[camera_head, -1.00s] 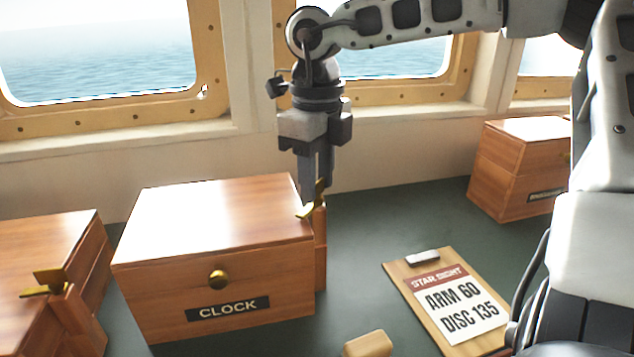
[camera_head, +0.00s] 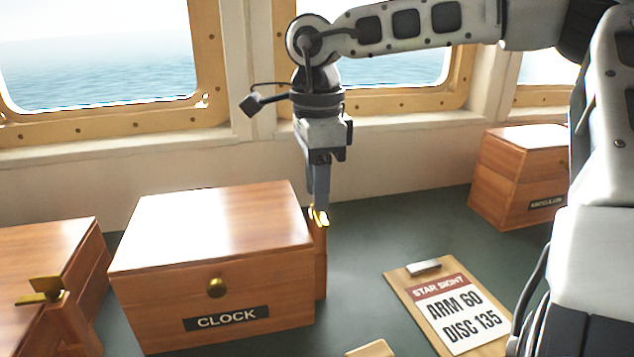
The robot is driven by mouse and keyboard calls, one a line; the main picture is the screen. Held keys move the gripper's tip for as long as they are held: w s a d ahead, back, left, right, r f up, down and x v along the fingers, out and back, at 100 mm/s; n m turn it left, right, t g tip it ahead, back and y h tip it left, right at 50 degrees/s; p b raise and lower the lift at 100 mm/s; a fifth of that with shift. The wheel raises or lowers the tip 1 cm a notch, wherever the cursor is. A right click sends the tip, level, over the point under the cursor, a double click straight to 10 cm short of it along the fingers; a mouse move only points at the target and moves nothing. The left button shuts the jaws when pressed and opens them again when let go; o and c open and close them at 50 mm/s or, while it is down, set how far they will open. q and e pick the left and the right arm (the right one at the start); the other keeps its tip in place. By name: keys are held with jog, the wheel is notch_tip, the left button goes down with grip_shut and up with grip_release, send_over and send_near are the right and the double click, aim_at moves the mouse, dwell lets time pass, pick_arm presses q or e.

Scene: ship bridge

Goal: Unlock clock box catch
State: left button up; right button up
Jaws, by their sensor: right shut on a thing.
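The clock box (camera_head: 212,265) is a wooden box with a CLOCK label and a round brass knob on its front. Its lid is down. The brass catch (camera_head: 319,216) sits on top of a wooden block on the box's right side. My right gripper (camera_head: 319,208) points straight down from above and is shut on the catch; its fingers hide part of it. My left gripper is not in view.
Another wooden box (camera_head: 40,260) with a brass catch stands close on the left. A labelled wooden box (camera_head: 518,175) stands at the back right. A clipboard (camera_head: 450,307) reading ARM 60, DISC 135 lies right of the clock box. Green tabletop (camera_head: 380,235) between them is clear.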

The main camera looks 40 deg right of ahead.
jog(key=shift+n, duration=0.3)
jog(key=shift+r, duration=0.1)
jog(key=o, duration=1)
notch_tip(320, 180, up, 16)
jog(key=shift+f+p, duration=0.1)
jog(key=shift+p, duration=0.25)
